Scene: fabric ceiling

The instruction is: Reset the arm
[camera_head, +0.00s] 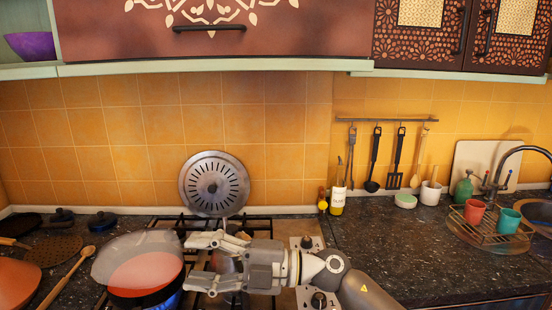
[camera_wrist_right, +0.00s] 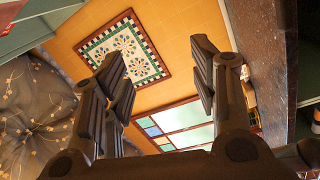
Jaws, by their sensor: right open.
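My right arm comes in from the lower right in the head view. Its gripper (camera_head: 200,262) is over the stove, pointing left, with its two fingers apart and nothing between them. In the right wrist view the same gripper (camera_wrist_right: 160,75) has its fingers spread wide and empty. A pan (camera_head: 145,278) with a reddish inside and a see-through lid is just left of the fingertips; I cannot tell whether they touch. My left gripper does not show in the head view.
The stove grate (camera_head: 262,224) lies under my right arm. A round perforated metal disc (camera_head: 214,183) leans on the tiles behind. A wooden spoon (camera_head: 65,278) lies left. A dish rack (camera_head: 488,230) with two cups stands right. The middle-right counter (camera_head: 400,258) is clear.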

